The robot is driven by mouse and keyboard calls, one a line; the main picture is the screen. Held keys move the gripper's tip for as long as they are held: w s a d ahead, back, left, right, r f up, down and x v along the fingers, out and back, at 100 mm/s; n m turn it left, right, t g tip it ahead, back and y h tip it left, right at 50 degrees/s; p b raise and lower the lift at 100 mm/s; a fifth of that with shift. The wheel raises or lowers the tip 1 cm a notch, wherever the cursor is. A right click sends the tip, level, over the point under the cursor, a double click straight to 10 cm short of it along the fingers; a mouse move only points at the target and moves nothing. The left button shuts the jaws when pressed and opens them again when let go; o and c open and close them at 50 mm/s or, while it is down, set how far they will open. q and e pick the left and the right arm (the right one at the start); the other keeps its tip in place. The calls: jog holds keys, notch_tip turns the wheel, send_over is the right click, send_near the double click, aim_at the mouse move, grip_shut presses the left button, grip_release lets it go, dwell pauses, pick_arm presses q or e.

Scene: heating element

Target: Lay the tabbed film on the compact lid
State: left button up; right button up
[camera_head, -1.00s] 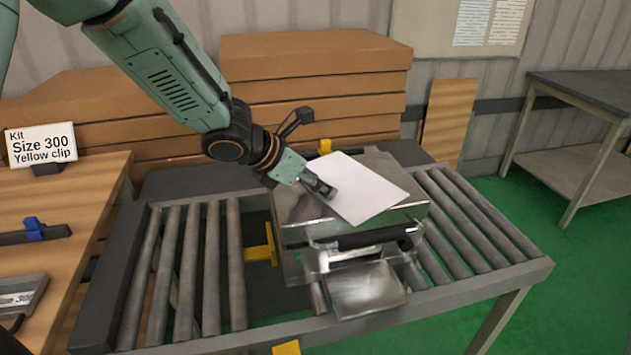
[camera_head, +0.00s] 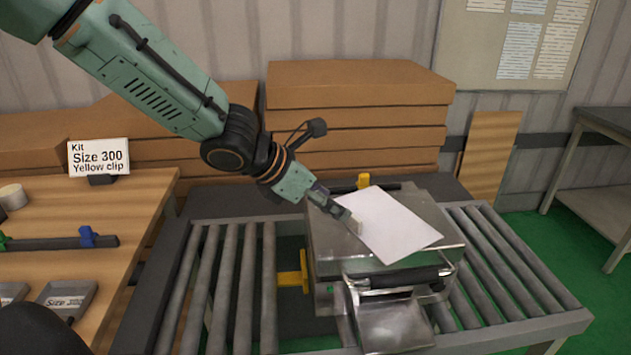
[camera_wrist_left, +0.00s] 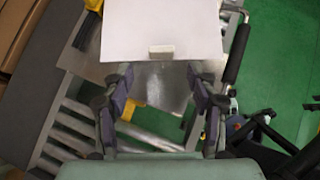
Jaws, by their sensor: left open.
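The tabbed film (camera_head: 398,226) is a white sheet lying on the flat metal lid (camera_head: 330,250) of a box on the roller conveyor. Its small pale tab (camera_head: 355,226) is at its left edge. In the left wrist view the film (camera_wrist_left: 165,25) fills the top, with the tab (camera_wrist_left: 161,52) at its near edge. My left gripper (camera_head: 347,213) is right at the tab, and in the wrist view the left gripper (camera_wrist_left: 160,76) has its fingers spread apart, with nothing between them and the tab just ahead. I do not see my right gripper.
The roller conveyor (camera_head: 205,290) extends either side of the box. A yellow clip (camera_head: 293,278) is left of the box, another (camera_head: 364,181) behind it. A wooden bench (camera_head: 60,220) with a kit sign (camera_head: 98,157) stands left. Stacked cardboard (camera_head: 360,90) is behind.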

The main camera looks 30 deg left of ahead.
pick_arm(q)
jog(key=p+v, duration=0.2)
jog(key=v, duration=0.1)
jog(key=shift+s+a+r, duration=0.1)
jog(key=shift+s+r, duration=0.1)
jog(key=shift+r, duration=0.05)
jog(key=shift+w, duration=0.1)
